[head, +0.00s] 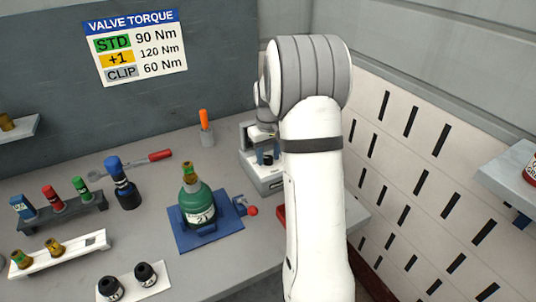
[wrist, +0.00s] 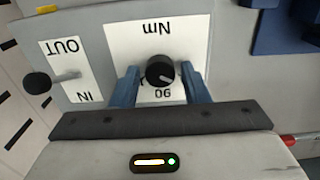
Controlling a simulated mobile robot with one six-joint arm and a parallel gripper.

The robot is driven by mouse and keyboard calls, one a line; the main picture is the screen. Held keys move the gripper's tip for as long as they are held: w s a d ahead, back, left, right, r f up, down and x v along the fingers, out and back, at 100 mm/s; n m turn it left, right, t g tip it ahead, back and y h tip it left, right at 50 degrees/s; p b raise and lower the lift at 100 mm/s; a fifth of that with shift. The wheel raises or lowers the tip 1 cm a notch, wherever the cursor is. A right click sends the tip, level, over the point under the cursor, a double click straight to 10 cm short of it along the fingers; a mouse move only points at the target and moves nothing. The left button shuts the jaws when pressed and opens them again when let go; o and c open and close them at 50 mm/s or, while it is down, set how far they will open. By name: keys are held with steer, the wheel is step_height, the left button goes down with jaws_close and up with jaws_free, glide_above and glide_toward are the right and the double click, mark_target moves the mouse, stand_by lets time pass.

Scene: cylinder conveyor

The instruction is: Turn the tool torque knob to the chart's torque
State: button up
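The black torque knob (wrist: 160,70) sits on a white plate (wrist: 118,40) marked "Nm", with "90" upside down below the knob in the wrist view. A small pale mark shows on the knob's lower right; the exact setting is hard to read. My gripper (wrist: 160,76) has its blue fingers on either side of the knob, with gaps visible, so it appears open around it. In the head view my gripper (head: 264,138) is over the grey tool station (head: 266,183), partly hidden by my arm. The chart (head: 135,47) reads STD 90 Nm, +1 120 Nm, CLIP 60 Nm.
A black-knobbed lever (wrist: 38,82) with OUT and IN labels is beside the plate. A green cylinder (head: 196,203) stands in a blue holder (head: 183,238). A screwdriver (head: 204,128), wrench (head: 150,157) and blue-topped tool (head: 121,183) are on the bench. A slotted panel (head: 400,160) is at right.

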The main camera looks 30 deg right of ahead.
steer(key=c, duration=0.7)
steer(key=shift+c, duration=0.2)
steer(key=shift+m, duration=0.3)
steer(key=m+b, duration=0.1)
steer(key=m, duration=1)
stand_by(0.4)
steer(key=o, duration=1)
steer(key=shift+c, duration=0.2)
